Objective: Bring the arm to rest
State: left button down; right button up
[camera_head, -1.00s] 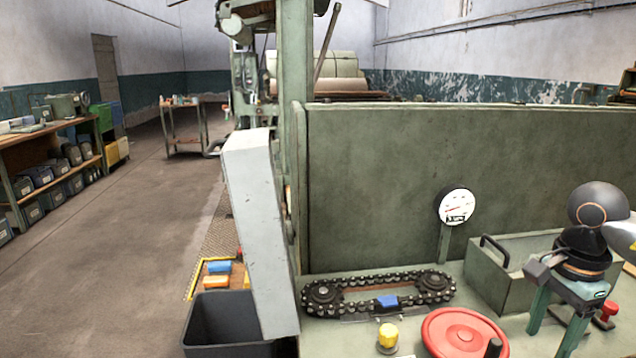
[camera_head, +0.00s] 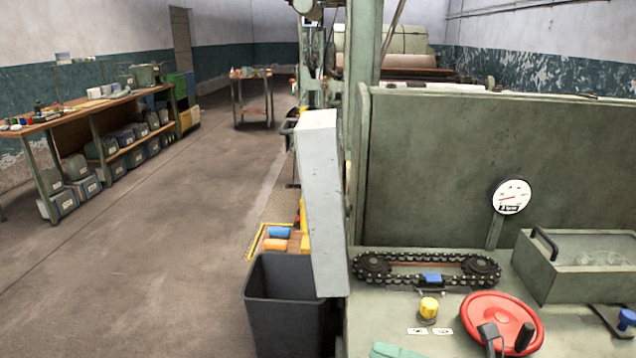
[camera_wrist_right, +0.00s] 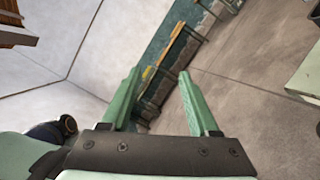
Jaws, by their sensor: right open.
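My right gripper shows only in part at the bottom edge of the head view, as a pale green piece (camera_head: 398,350) in front of the bench. In the right wrist view its two green fingers (camera_wrist_right: 160,73) stand apart with nothing between them. Beyond them are floor, wall and a distant workbench. The rest of my right arm is mostly out of the head view. My left gripper is in neither view.
The floor further left is clear.

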jog(key=d+f+m+t+h+p, duration=0.3)
jog(key=f+m+t+h, duration=0.6)
jog(key=m, duration=1.3)
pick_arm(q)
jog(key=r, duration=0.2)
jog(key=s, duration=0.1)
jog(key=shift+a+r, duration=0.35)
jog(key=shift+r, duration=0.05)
pick_arm(e)
jog(key=s+d+f+m+g+h, duration=0.1)
jog(key=s+f+m+g+h, duration=0.5)
jog(key=s+f+m, duration=0.6)
notch_tip(320, 180, down, 6)
jog(key=shift+s+r+m+g, duration=0.2)
jog(key=shift+s+m+g, duration=0.1)
jog(key=shift+s+g, duration=0.6)
